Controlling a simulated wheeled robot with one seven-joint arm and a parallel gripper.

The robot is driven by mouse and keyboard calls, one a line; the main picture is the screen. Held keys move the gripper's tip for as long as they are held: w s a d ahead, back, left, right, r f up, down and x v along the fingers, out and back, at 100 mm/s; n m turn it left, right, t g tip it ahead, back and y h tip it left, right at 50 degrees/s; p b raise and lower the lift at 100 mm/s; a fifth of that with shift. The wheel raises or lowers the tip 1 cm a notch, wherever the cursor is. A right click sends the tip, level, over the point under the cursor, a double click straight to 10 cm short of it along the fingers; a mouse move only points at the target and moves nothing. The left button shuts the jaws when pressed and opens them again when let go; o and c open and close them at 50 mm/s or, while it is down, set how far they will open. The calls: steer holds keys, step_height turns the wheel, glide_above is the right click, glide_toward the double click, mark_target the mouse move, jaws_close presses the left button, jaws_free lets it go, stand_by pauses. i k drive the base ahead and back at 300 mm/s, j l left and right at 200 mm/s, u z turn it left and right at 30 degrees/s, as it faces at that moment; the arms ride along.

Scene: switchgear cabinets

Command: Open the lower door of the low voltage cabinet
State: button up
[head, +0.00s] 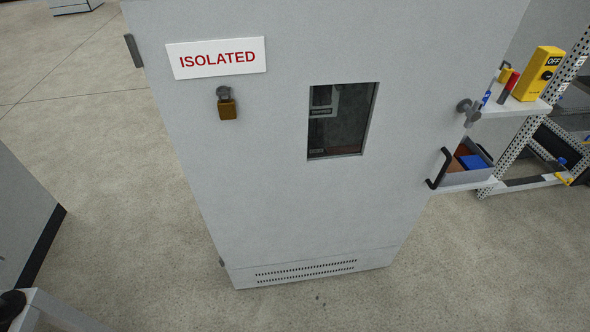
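A tall light grey cabinet front (270,195) stands in the middle of the head view. It carries a white ISOLATED sign (217,59) with red letters, a brass padlock (227,108) on a round grey fitting, and a dark window (341,120). Vent slots (305,270) run along its bottom. Hinge-like pieces show on its left edge, and a grey knob (468,111) sits at its right edge. A black bar handle (436,169) shows below the knob; I cannot tell whether it belongs to the door or the bin behind. The door looks shut. My gripper is not in view.
On the right, a shelf (515,107) holds a yellow box marked OFF (539,73) and small items. Below it is a grey bin (470,177) with blue and brown contents. A perforated rack stands farther right. Another grey cabinet (22,220) is at left. Floor between is clear.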

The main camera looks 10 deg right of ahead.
mark_target(230, 81)
steer(key=i+z, duration=0.1)
steer(key=z, duration=0.3)
steer(key=i+z, duration=0.15)
steer(key=z, duration=0.3)
steer(key=i+z, duration=0.15)
steer(key=z, duration=0.25)
